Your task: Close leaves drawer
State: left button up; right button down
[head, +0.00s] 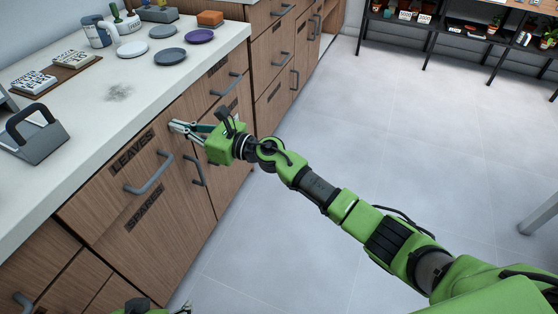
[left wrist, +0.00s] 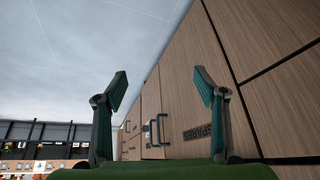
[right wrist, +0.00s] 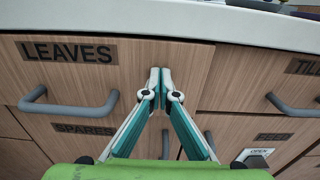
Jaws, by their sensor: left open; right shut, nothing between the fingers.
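The LEAVES drawer (head: 110,172) is a wooden front below the white counter, with a grey bar handle (head: 150,175) and a dark label. It also shows in the right wrist view (right wrist: 130,75). Its front looks about level with its neighbours; I see no clear gap, and the drawer inside is hidden. My right gripper (head: 174,126) is shut and empty. Its tips are at the right part of the drawer front, right of the handle; whether they touch is unclear. My left gripper (left wrist: 160,77) is open and empty, low beside the cabinets; only part shows at the head view's bottom edge.
The SPARES front (head: 150,225) is below the LEAVES drawer. A counter (head: 120,105) above holds plates, a grey caddy (head: 36,140) and an orange block (head: 210,17). Open tiled floor (head: 390,130) lies to the right, with dark shelves (head: 430,25) beyond.

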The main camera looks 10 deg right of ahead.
pick_arm(q)
jog(key=shift+w+d+r+t+b, duration=0.15)
jog(key=shift+w+r+t, duration=0.2)
jog(key=shift+w, duration=0.45)
jog(key=shift+w+d+r+t+b, duration=0.15)
jog(key=shift+w+r+t, duration=0.25)
jog(key=shift+w, duration=0.4)
jog(key=shift+w+d+r+t, duration=0.2)
jog(key=shift+w+r+t, duration=0.15)
jog(key=shift+w, duration=0.45)
pick_arm(e)
jog(key=shift+x, duration=1.1)
jog(key=shift+r, duration=0.25)
